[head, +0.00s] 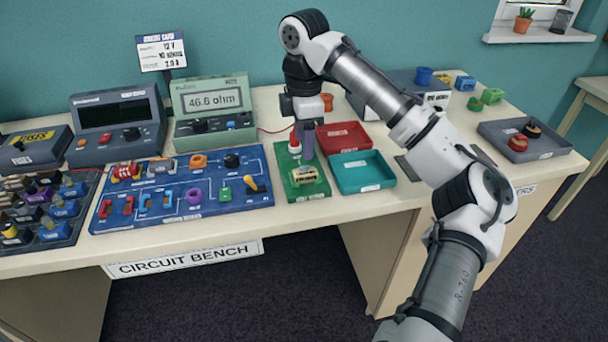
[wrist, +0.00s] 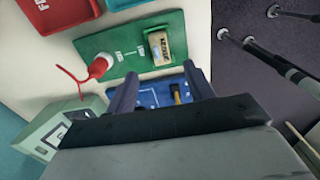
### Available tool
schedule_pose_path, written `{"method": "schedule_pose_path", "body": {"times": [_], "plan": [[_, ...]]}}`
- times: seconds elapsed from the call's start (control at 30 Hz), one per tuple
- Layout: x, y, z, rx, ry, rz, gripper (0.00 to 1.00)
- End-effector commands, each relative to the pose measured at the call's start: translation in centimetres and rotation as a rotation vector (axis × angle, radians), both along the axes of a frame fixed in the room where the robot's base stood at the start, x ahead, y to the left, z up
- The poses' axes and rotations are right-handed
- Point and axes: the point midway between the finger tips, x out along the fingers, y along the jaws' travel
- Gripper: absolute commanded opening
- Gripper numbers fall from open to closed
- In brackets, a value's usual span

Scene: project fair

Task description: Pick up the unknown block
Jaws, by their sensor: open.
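The unknown block (head: 306,175) is a small beige block with a dark-lettered label. It lies on the front part of the green test board (head: 291,190), and it also shows in the wrist view (wrist: 160,48). My gripper (head: 305,153) points down over the board, just behind the block in the head view. In the wrist view my gripper (wrist: 160,76) has its two fingers apart with nothing held between them. The block appears beyond the fingertips there, and I cannot tell the exact height gap.
A red-capped white post (head: 294,145) with a red lead stands on the board beside my gripper. A red tray (head: 342,136) and a teal tray (head: 362,188) sit close on the right. The blue circuit board (head: 177,206) lies left, with an ohm meter (head: 213,112) behind.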

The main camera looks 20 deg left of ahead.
Motion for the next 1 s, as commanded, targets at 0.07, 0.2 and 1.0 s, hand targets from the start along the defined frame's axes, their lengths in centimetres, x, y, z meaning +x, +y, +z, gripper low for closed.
{"method": "schedule_pose_path", "body": {"times": [0.07,0.2,1.0], "plan": [[0.0,0.0,-1.2,-0.002,0.0,-0.001,0.53],[0.0,0.0,-2.5,-0.001,-0.002,0.0,0.53],[-0.3,0.2,-7.9,0.002,-0.002,0.0,0.44]]}}
